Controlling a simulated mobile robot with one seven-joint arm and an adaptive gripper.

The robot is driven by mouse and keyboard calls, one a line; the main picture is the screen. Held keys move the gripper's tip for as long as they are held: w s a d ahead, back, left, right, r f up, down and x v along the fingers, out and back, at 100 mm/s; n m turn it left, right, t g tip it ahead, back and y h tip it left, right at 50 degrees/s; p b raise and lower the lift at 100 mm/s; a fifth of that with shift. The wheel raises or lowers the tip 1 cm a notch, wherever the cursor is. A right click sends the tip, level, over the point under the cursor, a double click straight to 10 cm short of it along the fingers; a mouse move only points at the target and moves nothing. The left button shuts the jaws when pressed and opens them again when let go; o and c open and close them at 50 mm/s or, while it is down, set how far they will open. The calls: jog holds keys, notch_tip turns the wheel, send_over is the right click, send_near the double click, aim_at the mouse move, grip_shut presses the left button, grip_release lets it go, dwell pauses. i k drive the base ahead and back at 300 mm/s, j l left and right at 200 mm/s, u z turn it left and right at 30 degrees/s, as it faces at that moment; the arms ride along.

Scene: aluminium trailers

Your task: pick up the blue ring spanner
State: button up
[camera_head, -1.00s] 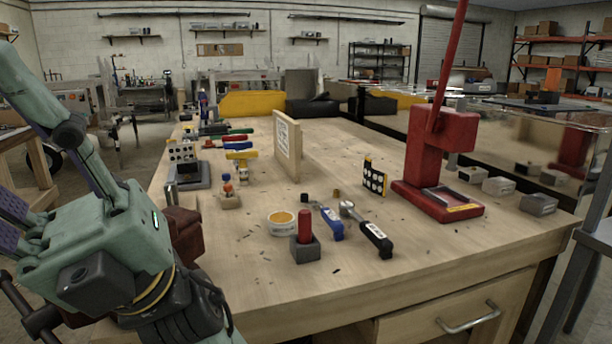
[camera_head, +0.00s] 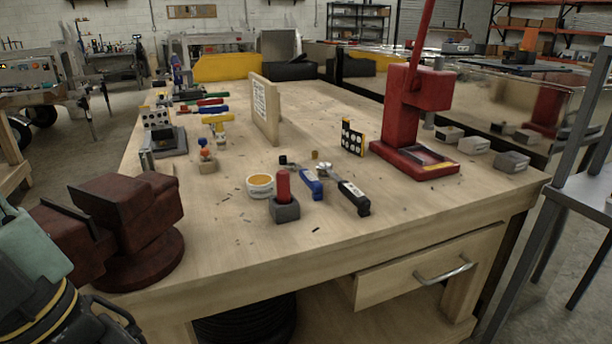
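A blue-handled tool (camera_head: 312,185) lies on the workbench (camera_head: 400,215), its dark head pointing to the back left. It is the only blue tool near the front of the bench, but it is too small to tell whether it is a ring spanner. A black-handled tool with a silver head (camera_head: 352,196) lies close to its right. My gripper's fingers do not show. Only a teal and black part of my arm with yellow bands is visible at the lower left, well apart from the blue tool.
A dark red vice (camera_head: 150,215) stands at the bench's front left corner. Near the blue tool are a round tin (camera_head: 260,187) and a red peg in a grey block (camera_head: 286,209). A red press (camera_head: 400,120) stands right; an upright board (camera_head: 262,110) stands behind. The front bench strip is mostly clear.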

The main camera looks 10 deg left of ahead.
aim_at(312, 181)
jog(key=i+j+z, duration=0.1)
jog(key=j+z, duration=0.2)
jog(key=z, duration=0.15)
jog(key=j+z, duration=0.3)
jog(key=z, duration=0.2)
jog(key=i+j+z, duration=0.1)
jog(key=j, duration=0.2)
jog(key=i+j+z, duration=0.1)
jog(key=j, duration=0.2)
